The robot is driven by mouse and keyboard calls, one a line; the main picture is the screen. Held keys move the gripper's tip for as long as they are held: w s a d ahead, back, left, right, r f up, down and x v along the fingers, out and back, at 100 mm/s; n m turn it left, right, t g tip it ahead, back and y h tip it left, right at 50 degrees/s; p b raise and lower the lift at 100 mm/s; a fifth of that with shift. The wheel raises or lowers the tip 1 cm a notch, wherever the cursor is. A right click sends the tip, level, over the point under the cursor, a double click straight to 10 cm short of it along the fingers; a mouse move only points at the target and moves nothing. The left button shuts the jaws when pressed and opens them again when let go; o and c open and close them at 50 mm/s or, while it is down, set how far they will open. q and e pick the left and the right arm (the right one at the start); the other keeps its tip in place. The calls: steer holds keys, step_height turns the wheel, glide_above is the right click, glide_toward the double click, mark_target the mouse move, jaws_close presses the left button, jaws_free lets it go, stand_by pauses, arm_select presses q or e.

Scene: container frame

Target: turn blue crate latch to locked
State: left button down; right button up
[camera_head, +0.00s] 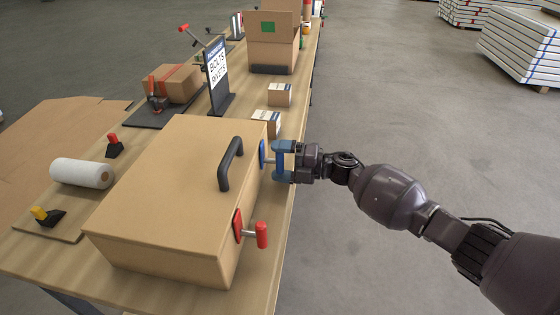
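The crate is a large tan box (160,185) with a black handle (230,164) on its lid edge. On its right side, toward the far end, is the blue latch with a round blue plate (262,153) and a short stem. My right gripper (278,161) is at this latch, one blue-tipped finger above and one below. An upright blue piece, seemingly the latch grip, shows between the fingers. Whether they press on it I cannot tell. A red latch (262,235) with an upright grip sits nearer on the same side. My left gripper is not in view.
The crate stands on a long wooden table (60,255). Small boxes (280,95), a sign (217,75), a paper roll (81,173) and clamps stand around it. Open floor (400,110) lies right of the table, with pallets (525,45) at the far right.

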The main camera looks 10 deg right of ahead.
steer(key=shift+o, duration=0.5)
steer(key=v, duration=1)
steer(key=shift+s+d, duration=0.15)
steer(key=shift+d, duration=0.25)
steer(key=w+r+m+t+h, duration=0.3)
steer(key=w+r+m+t, duration=0.1)
steer(key=m+t, duration=0.3)
steer(key=s+d+f+m+g+h, duration=0.1)
steer(key=s+f+m+h, duration=0.3)
steer(key=s+f+m, duration=0.3)
steer(key=s+d+f+m+g+h, duration=0.1)
steer(key=s+f+m+h, duration=0.4)
steer(key=s, duration=1.1)
steer(key=s+d+f+m+g+h, duration=0.1)
steer(key=s+f+m+h, duration=0.3)
steer(key=s+f+m, duration=0.7)
steer(key=shift+s+d+h, duration=0.35)
steer(key=shift+h, duration=0.05)
